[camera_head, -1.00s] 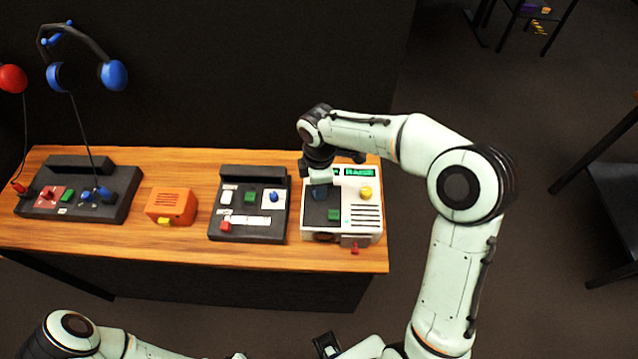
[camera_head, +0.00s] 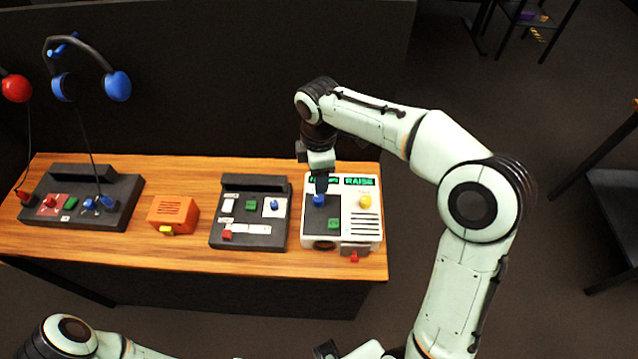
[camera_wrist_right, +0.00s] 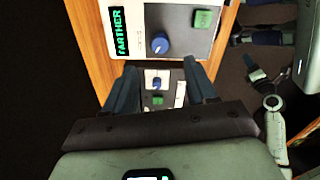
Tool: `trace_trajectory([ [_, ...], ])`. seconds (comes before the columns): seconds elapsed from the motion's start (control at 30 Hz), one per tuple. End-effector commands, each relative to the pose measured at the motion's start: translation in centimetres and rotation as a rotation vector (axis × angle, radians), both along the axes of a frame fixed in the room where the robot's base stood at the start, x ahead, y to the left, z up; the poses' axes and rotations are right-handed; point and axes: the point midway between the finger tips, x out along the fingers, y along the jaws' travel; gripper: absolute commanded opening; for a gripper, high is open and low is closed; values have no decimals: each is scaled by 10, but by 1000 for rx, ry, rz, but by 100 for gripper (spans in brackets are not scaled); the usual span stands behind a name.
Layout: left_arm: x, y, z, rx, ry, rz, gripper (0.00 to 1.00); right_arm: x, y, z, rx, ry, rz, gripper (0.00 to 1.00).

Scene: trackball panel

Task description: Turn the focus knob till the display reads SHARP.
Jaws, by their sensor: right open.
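The white console (camera_head: 345,241) stands at the right end of the table. Its blue knob (camera_head: 319,200) sits on a dark patch, with a green button below right. In the right wrist view the knob (camera_wrist_right: 159,43) is beside small lettering too small to read surely. The left display there (camera_wrist_right: 120,31) reads FARTHER; the gripper partly covers it in the head view. The right display (camera_head: 359,181) reads RAISE. My right gripper (camera_wrist_right: 161,64) is open and empty, its fingers pointing down close to the knob, which shows just beyond the fingertips.
Farther left are an orange box (camera_head: 172,215) and another dark panel (camera_head: 113,217).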

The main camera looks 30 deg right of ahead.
Motion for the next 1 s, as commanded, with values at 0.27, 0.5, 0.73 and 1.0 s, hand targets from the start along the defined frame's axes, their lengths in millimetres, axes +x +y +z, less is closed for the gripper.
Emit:
trace_trajectory([
  [0.27, 6, 0, 9, 0, -7, 0, 43, 1, 0, 41, 1, -1, 0, 56],
  [0.5, 6, 0, 9, 0, -7, 0, 43, 0, 0, 45, 0, 1, 0, 56],
  [0.73, 6, 0, 9, 0, -7, 0, 43, 0, 0, 44, 0, 1, 0, 56],
  [1.0, 6, 0, 9, 0, -7, 0, 43, 0, 0, 44, 0, 1, 0, 56],
])
